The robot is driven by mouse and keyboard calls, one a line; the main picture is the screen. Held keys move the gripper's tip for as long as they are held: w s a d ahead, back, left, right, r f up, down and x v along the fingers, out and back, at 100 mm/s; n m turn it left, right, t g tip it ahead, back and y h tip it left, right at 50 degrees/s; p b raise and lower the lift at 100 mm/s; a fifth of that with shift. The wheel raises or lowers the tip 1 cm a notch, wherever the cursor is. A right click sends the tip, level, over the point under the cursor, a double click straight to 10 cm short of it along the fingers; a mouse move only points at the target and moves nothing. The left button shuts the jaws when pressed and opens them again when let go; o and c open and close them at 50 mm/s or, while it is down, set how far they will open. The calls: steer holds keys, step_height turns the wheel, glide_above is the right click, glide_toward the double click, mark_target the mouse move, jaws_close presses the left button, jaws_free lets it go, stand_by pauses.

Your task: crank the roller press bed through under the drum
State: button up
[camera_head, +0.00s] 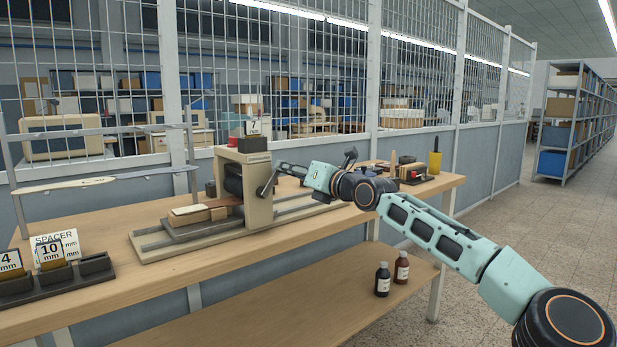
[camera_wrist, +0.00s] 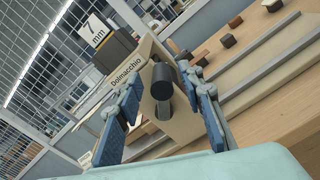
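The roller press (camera_head: 258,205) stands on the bench with a dark drum (camera_head: 232,180) in its pale frame. Its bed (camera_head: 203,229) sticks out to the left of the drum and carries wooden blocks with a pale piece on top. The dark crank (camera_head: 268,186) is on the side of the frame facing me; its black handle (camera_wrist: 161,82) shows in the wrist view. My gripper (camera_head: 284,171) is at the crank. In the wrist view its blue-padded fingers (camera_wrist: 160,95) stand apart on either side of the handle, with visible gaps. The drum is hidden in the wrist view.
A 7 mm spacer block (camera_wrist: 97,31) sits on top of the press. A spacer rack (camera_head: 60,278) is at the bench's left end. Small tools and a yellow cup (camera_head: 434,162) stand at the right. Two bottles (camera_head: 383,279) are on the lower shelf. Mesh fencing runs behind.

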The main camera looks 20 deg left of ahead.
steer(key=v, duration=1)
steer(key=shift+s+d, duration=0.15)
steer(key=shift+d, duration=0.05)
steer(key=shift+f, duration=0.1)
